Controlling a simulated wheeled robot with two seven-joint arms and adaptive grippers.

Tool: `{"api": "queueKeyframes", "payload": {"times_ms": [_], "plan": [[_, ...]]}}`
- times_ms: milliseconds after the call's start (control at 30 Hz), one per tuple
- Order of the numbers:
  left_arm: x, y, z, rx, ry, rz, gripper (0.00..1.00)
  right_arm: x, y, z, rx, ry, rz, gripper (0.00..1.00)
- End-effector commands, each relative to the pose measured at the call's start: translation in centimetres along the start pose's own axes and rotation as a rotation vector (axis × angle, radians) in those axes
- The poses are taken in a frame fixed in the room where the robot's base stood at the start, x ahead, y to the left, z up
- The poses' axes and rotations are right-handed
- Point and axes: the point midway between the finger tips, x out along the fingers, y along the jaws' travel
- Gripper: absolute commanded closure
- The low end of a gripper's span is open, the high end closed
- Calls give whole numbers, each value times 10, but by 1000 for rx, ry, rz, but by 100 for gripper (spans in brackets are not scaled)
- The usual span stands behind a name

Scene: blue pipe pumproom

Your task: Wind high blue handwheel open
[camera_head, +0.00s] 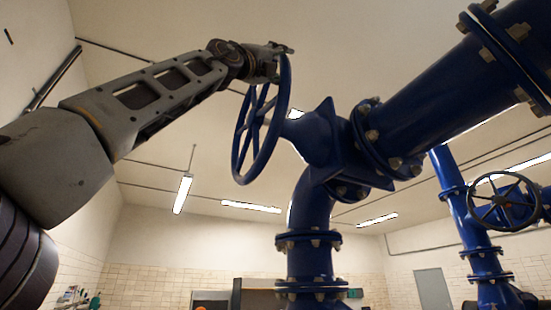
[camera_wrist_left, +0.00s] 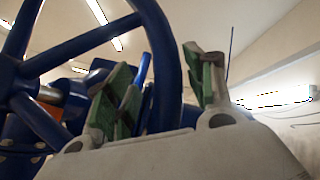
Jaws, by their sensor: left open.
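The high blue handwheel (camera_head: 239,140) is a spoked ring on the valve of the big blue pipe, seen nearly edge-on in the head view. My left arm comes in from the left, and my left gripper (camera_head: 283,52) is at the top of the rim. In the left wrist view, the gripper (camera_wrist_left: 160,62) is open, with green-padded fingers on either side of the handwheel's rim (camera_wrist_left: 167,45). The rim runs between them; I cannot tell whether a pad touches it. Part of the hub is hidden in the wrist view. My right gripper is not in view.
The thick blue pipe (camera_head: 430,105) runs from the valve to the upper right, and a flanged pipe (camera_head: 310,260) drops below it. A smaller handwheel (camera_head: 503,202) stands farther off at the right. Open space lies left of the high wheel, under my arm.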

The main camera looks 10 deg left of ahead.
Motion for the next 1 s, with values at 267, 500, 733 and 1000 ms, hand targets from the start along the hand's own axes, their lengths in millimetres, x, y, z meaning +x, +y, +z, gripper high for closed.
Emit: {"api": "queueKeyframes", "payload": {"times_ms": [267,500,733,1000], "plan": [[0,-1,1,1,-2,0,46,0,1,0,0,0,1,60],[-2,-3,2,5,-3,0,46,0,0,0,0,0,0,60],[-6,-6,3,9,-6,0,46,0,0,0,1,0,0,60],[-12,-7,4,10,-7,0,46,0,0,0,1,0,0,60]]}}
